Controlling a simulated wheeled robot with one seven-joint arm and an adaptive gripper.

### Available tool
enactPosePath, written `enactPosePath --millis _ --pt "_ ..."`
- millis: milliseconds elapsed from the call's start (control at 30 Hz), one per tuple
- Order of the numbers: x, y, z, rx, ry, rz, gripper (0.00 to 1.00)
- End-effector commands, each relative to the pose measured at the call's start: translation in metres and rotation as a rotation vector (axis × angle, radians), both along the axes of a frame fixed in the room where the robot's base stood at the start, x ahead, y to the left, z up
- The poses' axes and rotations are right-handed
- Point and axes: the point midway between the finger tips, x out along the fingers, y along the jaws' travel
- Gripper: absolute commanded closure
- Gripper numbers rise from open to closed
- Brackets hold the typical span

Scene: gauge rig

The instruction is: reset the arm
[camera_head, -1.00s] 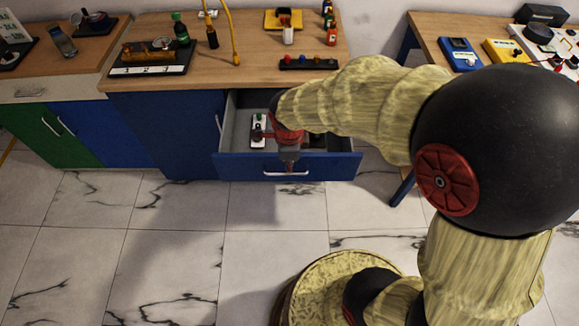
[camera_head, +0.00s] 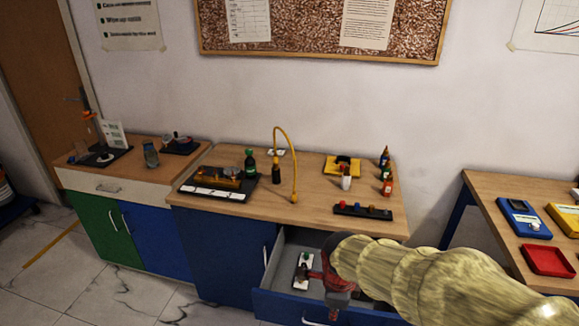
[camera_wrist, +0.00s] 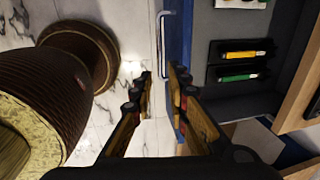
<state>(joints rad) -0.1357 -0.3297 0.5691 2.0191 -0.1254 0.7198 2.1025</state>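My gripper (camera_head: 334,310) hangs at the front of the open drawer (camera_head: 275,303), in the lower middle of the head view. In the wrist view my gripper (camera_wrist: 162,77) shows two fingers standing apart, with no object clearly clamped between them. The pale bar handle (camera_wrist: 161,35) of the blue drawer front lies in line with the gap between the fingertips. I cannot tell whether the fingers touch it. My arm covers the right part of the drawer in the head view.
Inside the drawer are a yellow item (camera_wrist: 245,55) and a green item (camera_wrist: 238,77) in dark holders. The wooden counter (camera_head: 230,222) above carries several objects, including a yellow curved-neck stand (camera_head: 295,165). Another table (camera_head: 482,190) stands at right. Tiled floor lies at lower left.

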Motion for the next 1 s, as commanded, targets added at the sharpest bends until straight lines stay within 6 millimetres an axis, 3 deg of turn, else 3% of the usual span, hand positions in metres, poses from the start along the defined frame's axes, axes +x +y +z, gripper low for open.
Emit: enactPosePath --millis 167,333,467,800,1000 --pt "-0.002 0.000 -0.001 -0.034 0.021 0.192 0.84" --pt "-0.021 -0.001 -0.008 -0.083 0.087 0.555 0.84" --pt "-0.039 -0.002 -0.001 -0.115 0.114 0.845 0.84" --pt "-0.085 -0.009 0.055 -0.233 0.070 1.537 0.84" --pt "-0.114 -0.016 0.096 -0.351 0.002 1.812 0.84"
